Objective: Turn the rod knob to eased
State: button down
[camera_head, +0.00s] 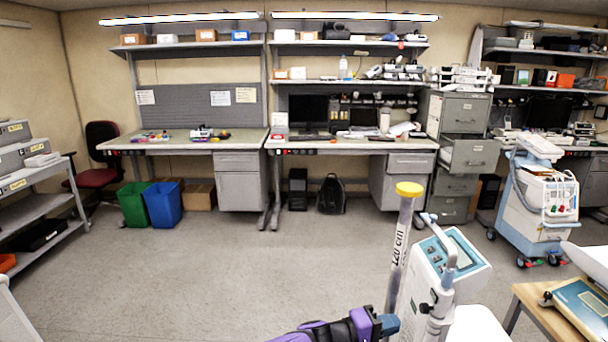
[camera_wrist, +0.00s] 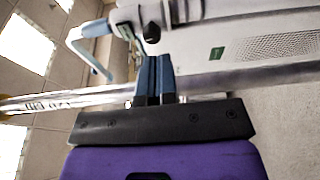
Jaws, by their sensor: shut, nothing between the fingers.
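A white infusion pump (camera_head: 445,265) with a teal-edged screen panel stands at the lower middle right. A clear rod (camera_head: 400,245) marked "120 cm", with a yellow cap, stands upright beside it. A black knob (camera_head: 425,308) sits on the grey clamp of the pump's pole; I take it for the rod knob. It also shows in the wrist view (camera_wrist: 152,33), just beyond my fingertips. My gripper (camera_head: 390,325) has blue fingers and is shut and empty. In the wrist view its fingers (camera_wrist: 155,62) point at the knob, with a small gap in the picture. The knob's setting is unreadable.
A wooden table (camera_head: 530,310) with a blue and yellow device stands close at the right. A white and blue medical cart (camera_head: 540,200) stands behind it. Workbenches (camera_head: 350,144) line the back wall. The floor (camera_head: 220,260) at the middle left is clear.

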send_near(443, 309)
jog(key=shift+w+d+f, duration=0.75)
jog(key=shift+d+f, duration=0.7)
jog(key=shift+d, duration=0.65)
jog(key=shift+d+r, duration=0.15)
jog(key=shift+d, duration=0.05)
jog(key=shift+s+r, duration=0.1)
jog(key=shift+r, duration=1.1)
jog(key=shift+s+r, duration=0.1)
jog(key=shift+s, duration=0.1)
jog(key=a, duration=0.6)
jog(key=shift+s+f, duration=0.1)
jog(key=shift+f, duration=0.1)
